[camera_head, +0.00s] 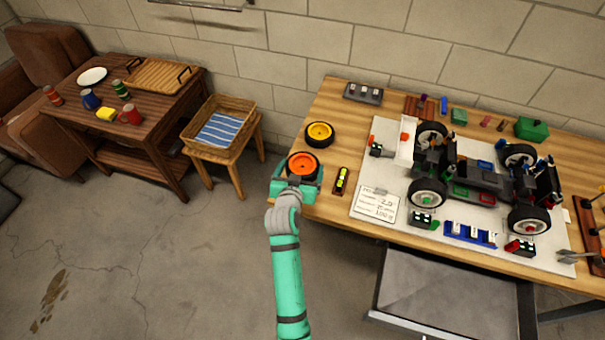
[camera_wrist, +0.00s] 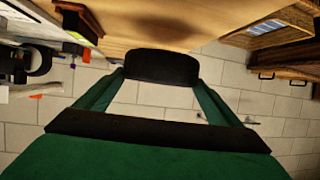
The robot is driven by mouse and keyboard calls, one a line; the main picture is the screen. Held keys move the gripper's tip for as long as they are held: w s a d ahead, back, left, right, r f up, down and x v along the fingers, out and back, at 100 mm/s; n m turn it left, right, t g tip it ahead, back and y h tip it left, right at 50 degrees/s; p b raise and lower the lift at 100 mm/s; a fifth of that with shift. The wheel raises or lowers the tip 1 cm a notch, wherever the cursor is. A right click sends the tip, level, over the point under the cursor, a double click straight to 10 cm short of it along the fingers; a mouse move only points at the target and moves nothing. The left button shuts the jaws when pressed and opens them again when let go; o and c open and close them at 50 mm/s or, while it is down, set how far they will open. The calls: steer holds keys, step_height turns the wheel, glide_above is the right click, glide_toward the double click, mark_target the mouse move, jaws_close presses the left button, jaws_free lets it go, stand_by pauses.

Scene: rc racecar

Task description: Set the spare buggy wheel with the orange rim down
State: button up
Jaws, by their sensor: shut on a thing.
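The spare wheel with the orange rim (camera_head: 302,165) is in my gripper (camera_head: 299,180) at the left end of the workbench. Its rim faces up toward the head camera. In the wrist view its black tyre (camera_wrist: 161,68) sits between the two green fingers, which are shut on it. A dark shadow lies on the wood beside the tyre there. I cannot tell whether the wheel touches the bench. A second wheel with a yellow rim (camera_head: 319,133) lies flat on the bench just behind it.
The workbench (camera_head: 345,120) carries a buggy (camera_head: 470,180) on a pale mat, a small level (camera_head: 342,180) right of my gripper and a card (camera_head: 376,205). A basket (camera_head: 232,112) on a stool and a brown table (camera_head: 70,122) stand left. Bare wood lies around the yellow-rimmed wheel.

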mark_target(303, 168)
steer(key=shift+w+d+f, duration=0.15)
steer(key=shift+w+f, duration=0.1)
steer(key=shift+f, duration=0.15)
steer(key=shift+w+f, duration=0.15)
steer(key=shift+f, duration=1.5)
steer(key=shift+w+f, duration=0.1)
steer(key=shift+f, duration=0.1)
steer(key=o, duration=0.9)
steer(key=shift+s, duration=0.2)
steer(key=shift+r, duration=0.1)
